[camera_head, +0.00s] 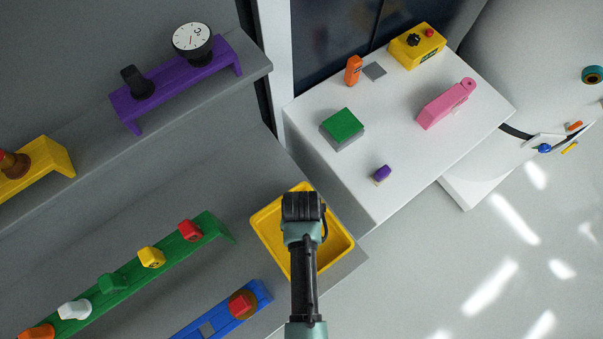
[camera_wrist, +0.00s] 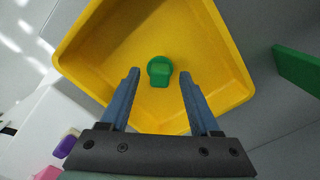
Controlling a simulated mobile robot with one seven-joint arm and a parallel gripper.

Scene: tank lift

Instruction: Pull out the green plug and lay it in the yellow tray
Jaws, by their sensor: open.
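The green plug (camera_wrist: 160,71) shows in the wrist view inside the outline of the yellow tray (camera_wrist: 225,50), against its floor. My gripper (camera_wrist: 159,74) is open, with one finger on each side of the plug and a gap to both. In the head view my gripper (camera_head: 304,205) is over the yellow tray (camera_head: 268,237) and hides the plug. The green rail (camera_head: 215,226) left of the tray bears orange, white, green, yellow and red pieces. I cannot tell whether its green piece (camera_head: 112,282) is a plug or a socket.
A blue rail (camera_head: 262,291) with a red-topped knob lies just left of the tray's near end. A purple rail (camera_head: 180,85) with a gauge is on the upper shelf. A white table (camera_head: 400,155) beyond the tray holds several objects. Open floor lies to the right.

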